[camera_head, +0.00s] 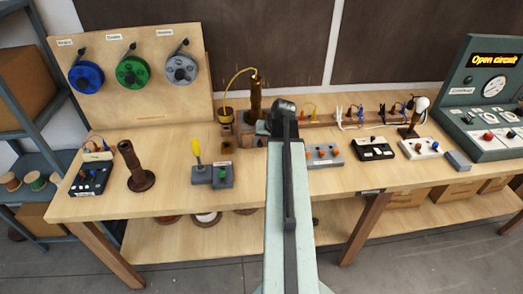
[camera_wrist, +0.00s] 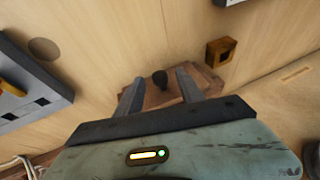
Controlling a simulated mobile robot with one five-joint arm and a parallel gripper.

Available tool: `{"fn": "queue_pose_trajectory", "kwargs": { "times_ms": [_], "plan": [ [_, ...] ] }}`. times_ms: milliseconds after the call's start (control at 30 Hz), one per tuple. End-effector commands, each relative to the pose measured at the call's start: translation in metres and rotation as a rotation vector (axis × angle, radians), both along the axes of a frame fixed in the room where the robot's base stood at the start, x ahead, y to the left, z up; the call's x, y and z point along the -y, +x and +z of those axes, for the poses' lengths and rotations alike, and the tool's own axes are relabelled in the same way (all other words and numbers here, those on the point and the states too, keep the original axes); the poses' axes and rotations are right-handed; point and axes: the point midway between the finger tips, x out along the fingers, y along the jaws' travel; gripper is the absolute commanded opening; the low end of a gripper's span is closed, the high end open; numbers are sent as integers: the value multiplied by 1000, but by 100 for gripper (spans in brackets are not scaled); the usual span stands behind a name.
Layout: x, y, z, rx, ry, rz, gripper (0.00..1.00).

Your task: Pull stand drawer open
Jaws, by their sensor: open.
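In the wrist view, the two fingers of my gripper (camera_wrist: 160,80) are apart. A small dark knob (camera_wrist: 160,76) shows between them, in front of a brown wooden stand (camera_wrist: 208,80). I cannot tell whether either finger touches the knob. The drawer front is mostly hidden behind the fingers and gripper body. My arm hides part of the stand there, and my fingertips do not show clearly.
A small wooden block with a square hole (camera_wrist: 220,51) is beside the stand. A spool board (camera_head: 140,75) stands at the back left.

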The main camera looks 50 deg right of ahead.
Motion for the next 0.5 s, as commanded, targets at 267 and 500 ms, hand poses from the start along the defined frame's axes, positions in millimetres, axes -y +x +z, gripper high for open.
{"fn": "queue_pose_trajectory", "kwargs": {
  "times_ms": [267, 500],
  "plan": [
    [1, 5, -10, 0, 0, -1, 45],
    [1, 5, -10, 0, 0, -1, 0]
  ]
}}
